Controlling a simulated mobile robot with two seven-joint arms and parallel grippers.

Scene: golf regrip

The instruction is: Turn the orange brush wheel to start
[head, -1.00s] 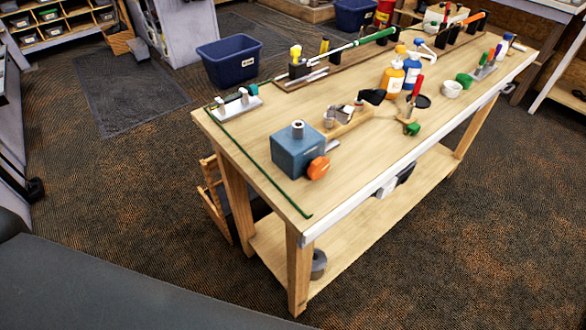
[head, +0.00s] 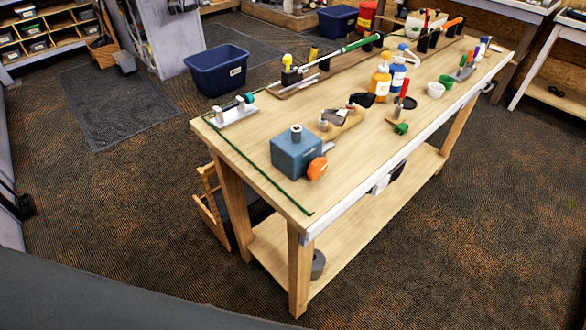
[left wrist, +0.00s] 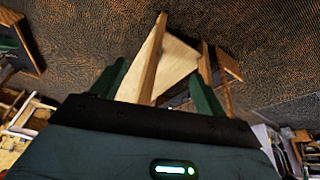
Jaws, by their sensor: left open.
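The orange brush wheel (head: 317,168) is on the right side of a blue box-shaped unit (head: 297,153) with a grey metal fitting on top. The unit stands near the close corner of the wooden workbench (head: 250,150). Neither gripper shows in the head view. In the left wrist view my left gripper (left wrist: 157,82) has its two green fingers wide apart and nothing between them. Beyond the fingers are wooden legs and a pale board of what looks like the bench. The wheel is not visible in the left wrist view. My right gripper is not in view.
A golf club with a green grip (head: 360,44) lies in holders along the bench's far side. Orange (head: 381,82) and blue (head: 397,75) bottles and small tools stand farther along. A blue bin (head: 218,72) is on the floor behind.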

